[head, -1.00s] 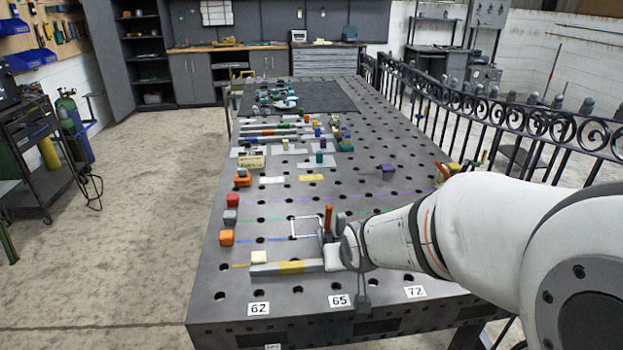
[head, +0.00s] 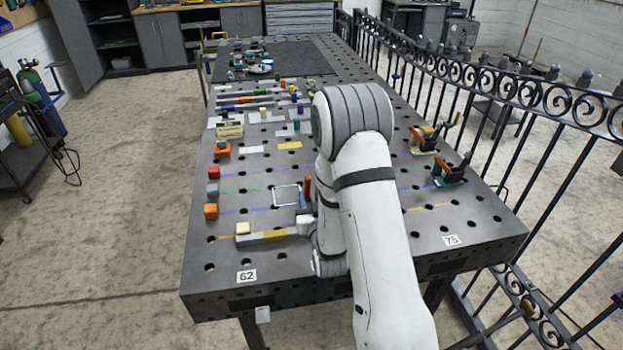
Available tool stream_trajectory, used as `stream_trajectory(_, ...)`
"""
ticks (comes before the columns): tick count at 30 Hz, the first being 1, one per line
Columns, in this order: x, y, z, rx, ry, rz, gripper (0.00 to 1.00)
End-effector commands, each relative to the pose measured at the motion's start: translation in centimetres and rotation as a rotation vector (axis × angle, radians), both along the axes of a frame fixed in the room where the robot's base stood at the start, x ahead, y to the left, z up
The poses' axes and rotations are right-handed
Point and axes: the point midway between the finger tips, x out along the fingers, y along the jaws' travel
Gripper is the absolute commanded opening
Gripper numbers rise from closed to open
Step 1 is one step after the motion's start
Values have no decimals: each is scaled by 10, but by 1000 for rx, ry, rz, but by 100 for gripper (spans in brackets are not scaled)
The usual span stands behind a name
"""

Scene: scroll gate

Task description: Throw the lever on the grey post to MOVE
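My arm (head: 360,180) stands over the right-middle of the perforated steel bench, and its links cover the area behind it. My gripper is hidden behind these links. An upright orange handle (head: 307,187) shows at the left edge of my arm, beside a white square frame (head: 287,196). I cannot tell whether it is the task's lever; no grey post shows clearly, and no MOVE label can be read.
Two toggle clamps (head: 450,172) stand at right. A black iron fence (head: 530,100) runs along the right side.

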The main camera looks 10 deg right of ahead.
Motion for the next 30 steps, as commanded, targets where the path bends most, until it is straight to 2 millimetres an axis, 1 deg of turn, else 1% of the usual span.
stream_trajectory(2,11,0,3,0,-3,-1,38)
stream_trajectory(9,50,-1,4,-1,-1,-2,38)
stream_trajectory(13,64,-1,2,-2,-1,-2,38)
stream_trajectory(18,71,-1,0,-2,1,-2,38)
stream_trajectory(24,71,-1,0,-2,1,-3,38)
stream_trajectory(26,71,-1,0,-2,1,-3,34)
stream_trajectory(30,71,-2,0,-2,1,-3,23)
